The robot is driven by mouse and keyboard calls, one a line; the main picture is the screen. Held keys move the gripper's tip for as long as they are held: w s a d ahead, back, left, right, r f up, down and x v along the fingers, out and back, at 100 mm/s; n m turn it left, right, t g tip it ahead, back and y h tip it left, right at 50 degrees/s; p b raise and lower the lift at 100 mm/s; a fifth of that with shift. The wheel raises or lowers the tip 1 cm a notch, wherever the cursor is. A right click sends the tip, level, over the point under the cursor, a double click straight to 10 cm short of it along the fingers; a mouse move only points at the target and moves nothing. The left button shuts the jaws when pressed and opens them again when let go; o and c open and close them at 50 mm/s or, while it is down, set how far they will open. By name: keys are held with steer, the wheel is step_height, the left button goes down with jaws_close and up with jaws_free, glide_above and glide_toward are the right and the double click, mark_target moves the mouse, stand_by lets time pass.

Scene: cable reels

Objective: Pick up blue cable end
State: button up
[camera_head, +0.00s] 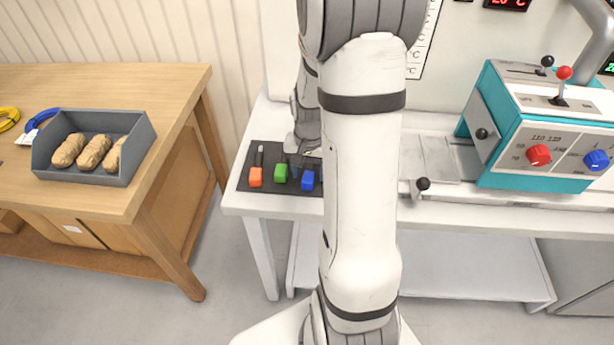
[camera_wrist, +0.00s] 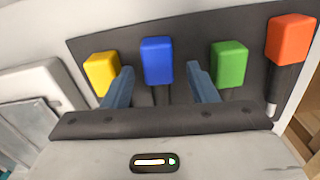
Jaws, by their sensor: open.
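The blue cable end (camera_head: 308,180) is a small blue block on a dark holder strip (camera_head: 244,181) on the white bench. In the wrist view the blue cable end (camera_wrist: 157,58) lies between the lines of my two fingers, near their tips. My gripper (camera_wrist: 160,72) is open, one finger on each side of it, with gaps visible and no clear contact. The green cable end (camera_wrist: 229,63) is just outside the right finger, and the yellow one (camera_wrist: 101,72) is just outside the left finger. In the head view my arm hides the yellow one.
An orange cable end (camera_head: 255,177) is at the strip's left end. A teal machine (camera_head: 540,130) with levers and knobs stands at right on the bench. A wooden table (camera_head: 185,82) at left bears a grey bin (camera_head: 75,178) and blue and yellow coils.

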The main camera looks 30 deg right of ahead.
steer(key=shift+c, duration=0.3)
steer(key=c, duration=1)
steer(key=shift+r, duration=0.1)
steer(key=shift+c, duration=0.2)
